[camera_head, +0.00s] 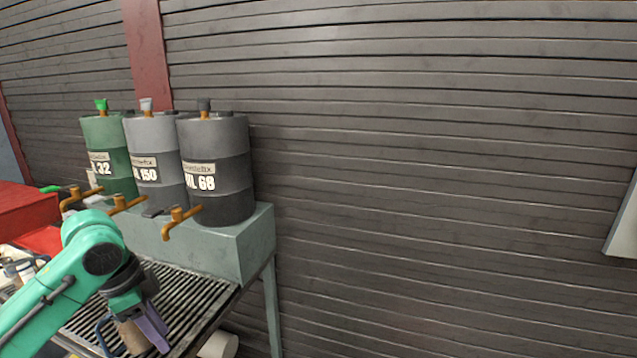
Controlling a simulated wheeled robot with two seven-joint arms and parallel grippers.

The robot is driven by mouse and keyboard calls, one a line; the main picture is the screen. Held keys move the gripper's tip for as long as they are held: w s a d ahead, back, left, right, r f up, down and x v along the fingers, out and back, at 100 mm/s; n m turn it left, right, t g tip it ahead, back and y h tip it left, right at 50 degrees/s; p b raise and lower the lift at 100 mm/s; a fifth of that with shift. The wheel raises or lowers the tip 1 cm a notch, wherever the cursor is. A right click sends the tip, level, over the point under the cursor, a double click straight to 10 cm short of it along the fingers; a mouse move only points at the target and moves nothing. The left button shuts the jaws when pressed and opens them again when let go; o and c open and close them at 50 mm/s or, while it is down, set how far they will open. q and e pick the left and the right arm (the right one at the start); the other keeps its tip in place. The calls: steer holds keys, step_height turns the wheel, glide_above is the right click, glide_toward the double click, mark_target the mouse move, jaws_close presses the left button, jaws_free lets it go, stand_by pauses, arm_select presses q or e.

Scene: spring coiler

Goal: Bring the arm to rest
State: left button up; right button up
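My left arm, green with dark joints, comes in from the lower left. Its gripper (140,328) points down over the slatted grate (185,290) of the bench, in front of the drums. A purple-grey finger shows at its right side. A tan-brown piece (132,337) and a thin blue loop (103,338) show beside the finger. I cannot tell whether the gripper holds them or they stand behind it. My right gripper is not in view.
A green drum (107,150), a light grey drum (153,155) and a dark grey drum (218,165) stand on a grey-green stand (245,235), with orange taps jutting forward. Red boxes (25,210) are at left. A white cylinder (218,346) lies below the bench. Right of the bench is open.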

arm_select(q)
steer(key=s+d+f+n+t, duration=0.1)
steer(key=s+d+f+n, duration=0.1)
steer(key=d+f, duration=0.45)
steer(key=s+d+f+n+t, duration=0.1)
steer(key=s+d+f, duration=0.25)
steer(key=f, duration=0.65)
steer(key=s+a+f+n+y, duration=0.25)
steer(key=s+f+n, duration=0.3)
steer(key=s, duration=0.35)
steer(key=s+a+f+g+p, duration=0.1)
steer(key=s+f+p, duration=0.25)
steer(key=f, duration=1.75)
steer(key=s+a+f, duration=0.1)
steer(key=s+f, duration=0.4)
steer(key=s, duration=0.3)
steer(key=s+a+f+g, duration=0.1)
steer(key=s+a+f, duration=0.1)
steer(key=s+f, duration=0.4)
steer(key=shift+s+f+p, duration=0.15)
steer(key=shift+s+p, duration=0.25)
steer(key=shift+s, duration=0.55)
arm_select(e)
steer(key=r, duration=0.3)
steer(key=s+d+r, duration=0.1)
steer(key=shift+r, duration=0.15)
arm_select(q)
steer(key=shift+a, duration=0.1)
